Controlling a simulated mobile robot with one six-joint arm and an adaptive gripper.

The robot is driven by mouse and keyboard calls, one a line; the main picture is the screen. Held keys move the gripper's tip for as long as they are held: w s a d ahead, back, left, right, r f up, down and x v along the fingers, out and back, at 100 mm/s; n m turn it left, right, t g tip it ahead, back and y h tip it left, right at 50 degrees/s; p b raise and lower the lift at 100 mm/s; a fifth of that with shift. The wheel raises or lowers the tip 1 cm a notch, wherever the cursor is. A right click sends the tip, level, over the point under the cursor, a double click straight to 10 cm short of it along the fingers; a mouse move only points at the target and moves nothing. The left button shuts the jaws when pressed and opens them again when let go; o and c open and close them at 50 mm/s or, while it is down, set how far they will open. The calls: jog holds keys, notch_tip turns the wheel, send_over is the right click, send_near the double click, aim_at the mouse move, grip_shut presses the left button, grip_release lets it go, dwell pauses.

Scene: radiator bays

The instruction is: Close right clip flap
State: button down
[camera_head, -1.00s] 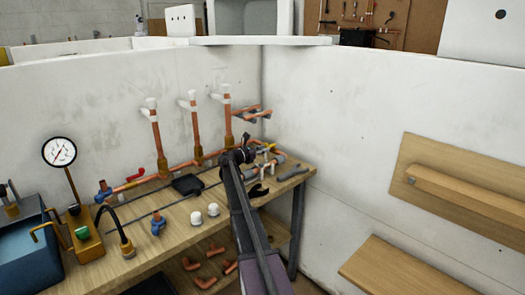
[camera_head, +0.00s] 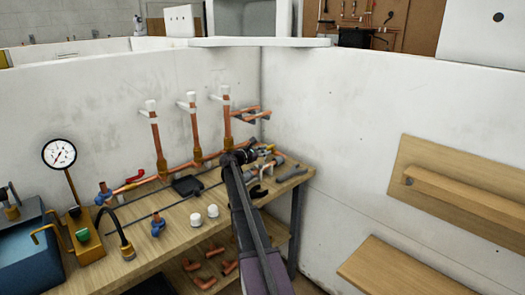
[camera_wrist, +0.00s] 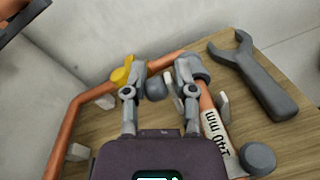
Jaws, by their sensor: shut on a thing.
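Three upright copper pipes at the back wall have white clips on top, each with a side flap. The right clip (camera_head: 225,91) is the one nearest the corner, and its flap (camera_head: 215,98) points out to the left. My gripper (camera_head: 264,152) is low over the bench's corner end, below and apart from that clip. In the wrist view, my gripper (camera_wrist: 157,84) has its two fingers around a small grey rounded piece (camera_wrist: 155,89). I cannot tell what that piece belongs to. The right clip cannot be made out in the wrist view.
A gauge (camera_head: 59,153), white caps (camera_head: 203,215) and a dark pad (camera_head: 187,186) are further left on the bench (camera_head: 185,218).

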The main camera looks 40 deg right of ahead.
jog(key=s+m, duration=0.1)
jog(key=m, duration=0.1)
jog(key=s+m, duration=0.1)
jog(key=m, duration=0.1)
jog(key=shift+d+f+m, duration=0.1)
jog(key=shift+d+m, duration=0.05)
jog(key=shift+m, duration=0.15)
dwell(0.5)
jog(key=c, duration=0.5)
grip_release()
jog(key=shift+y, duration=0.3)
jog(key=shift+c, duration=0.2)
